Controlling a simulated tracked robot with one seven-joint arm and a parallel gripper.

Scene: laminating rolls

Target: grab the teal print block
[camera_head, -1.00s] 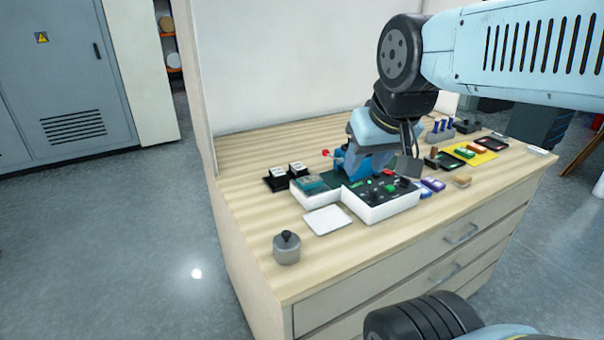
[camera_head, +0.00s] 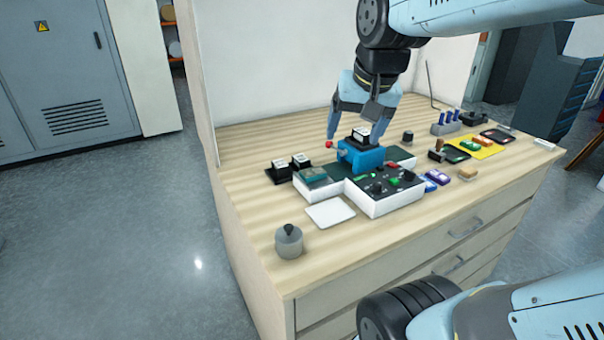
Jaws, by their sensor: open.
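A small dark teal block (camera_head: 314,175) lies on the left end of the white machine (camera_head: 385,203) on the bench. My gripper (camera_head: 357,131) points down with its fingers apart, to the right of and above the teal block. It hangs over a blue holder (camera_head: 360,156) on the machine. A black block with a white top (camera_head: 361,135) sits on that holder, between or just behind the fingers; I cannot tell which. Nothing is visibly held.
Two black-and-white blocks (camera_head: 290,165) stand at the left on a dark base. A white plate (camera_head: 330,212) and a grey knobbed weight (camera_head: 289,240) lie in front. A yellow mat (camera_head: 487,150), blue-topped pegs (camera_head: 447,121) and small items crowd the right.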

